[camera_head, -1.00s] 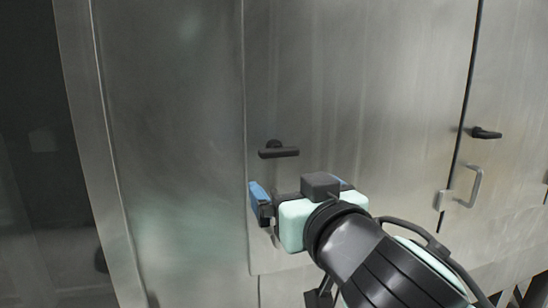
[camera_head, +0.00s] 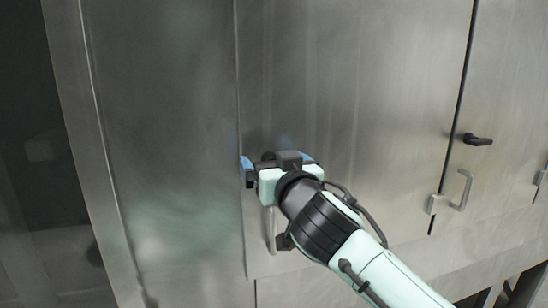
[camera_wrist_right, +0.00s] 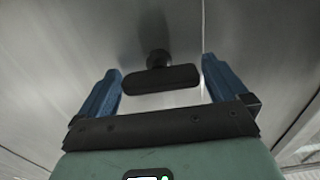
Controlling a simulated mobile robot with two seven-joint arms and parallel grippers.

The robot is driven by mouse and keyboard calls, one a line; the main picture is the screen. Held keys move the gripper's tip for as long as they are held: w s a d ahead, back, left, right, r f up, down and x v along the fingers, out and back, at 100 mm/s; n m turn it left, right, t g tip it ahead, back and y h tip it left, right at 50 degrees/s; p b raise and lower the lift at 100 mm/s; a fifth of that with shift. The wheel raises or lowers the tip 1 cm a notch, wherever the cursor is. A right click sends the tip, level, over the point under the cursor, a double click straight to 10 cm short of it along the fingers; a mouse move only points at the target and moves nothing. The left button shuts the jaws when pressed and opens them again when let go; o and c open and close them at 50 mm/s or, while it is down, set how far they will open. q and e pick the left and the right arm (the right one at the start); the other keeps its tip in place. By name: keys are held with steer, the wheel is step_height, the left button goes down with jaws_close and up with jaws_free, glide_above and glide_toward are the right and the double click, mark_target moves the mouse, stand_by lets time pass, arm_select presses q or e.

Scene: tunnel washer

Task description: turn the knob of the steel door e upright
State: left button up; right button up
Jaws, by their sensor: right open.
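The steel door (camera_head: 360,80) is a tall grey panel in the head view. Its black knob (camera_wrist_right: 160,80) shows in the right wrist view as a bar lying level across the picture, on a round black base. My right gripper (camera_head: 277,161) is at the door and hides most of the knob in the head view. In the right wrist view its blue fingers (camera_wrist_right: 160,72) are open, one on each side of the bar, with gaps at both ends. My left gripper is not in view.
A second black knob (camera_head: 477,140) and a grey pull handle (camera_head: 464,190) are on the panel to the right. Another pull handle (camera_head: 270,232) is just below my right gripper. A plain steel panel (camera_head: 165,130) stands left of the door seam.

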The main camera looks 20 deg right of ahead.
steer(key=c, duration=1)
steer(key=n, duration=0.4)
steer(key=shift+r, duration=0.1)
steer(key=n, duration=0.4)
steer(key=shift+a, duration=0.1)
steer(key=n+p, duration=0.1)
steer(key=n, duration=0.4)
steer(key=shift+n, duration=0.4)
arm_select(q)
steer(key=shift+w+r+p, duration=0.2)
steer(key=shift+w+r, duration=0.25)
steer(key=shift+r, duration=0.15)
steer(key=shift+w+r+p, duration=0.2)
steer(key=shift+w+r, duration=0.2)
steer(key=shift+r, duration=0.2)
arm_select(e)
steer(key=shift+n, duration=2)
steer(key=shift+a, duration=0.1)
